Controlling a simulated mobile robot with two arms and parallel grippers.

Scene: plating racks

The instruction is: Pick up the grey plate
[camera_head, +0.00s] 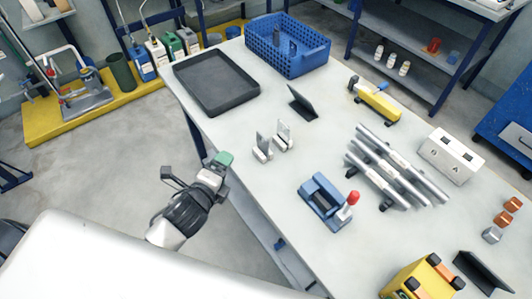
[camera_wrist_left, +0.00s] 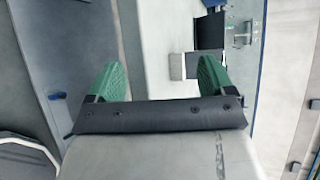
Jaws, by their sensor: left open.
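In the head view, two small light-grey upright plates stand close together near the table's left edge, a grey plate (camera_head: 284,133) and another beside it (camera_head: 262,147); I cannot tell which is the task's one. My left gripper (camera_head: 222,160) is off the table's left edge, to the left of both plates and apart from them. In the left wrist view its green fingers (camera_wrist_left: 160,82) are spread wide with nothing between them. My right gripper is not in view.
On the table are a black tray (camera_head: 182,68), a blue basket (camera_head: 262,50), a dark angled panel (camera_head: 302,103), a blue fixture with a red knob (camera_head: 318,186), metal rods (camera_head: 385,165) and a white box (camera_head: 451,153). The table between the plates and tray is clear.

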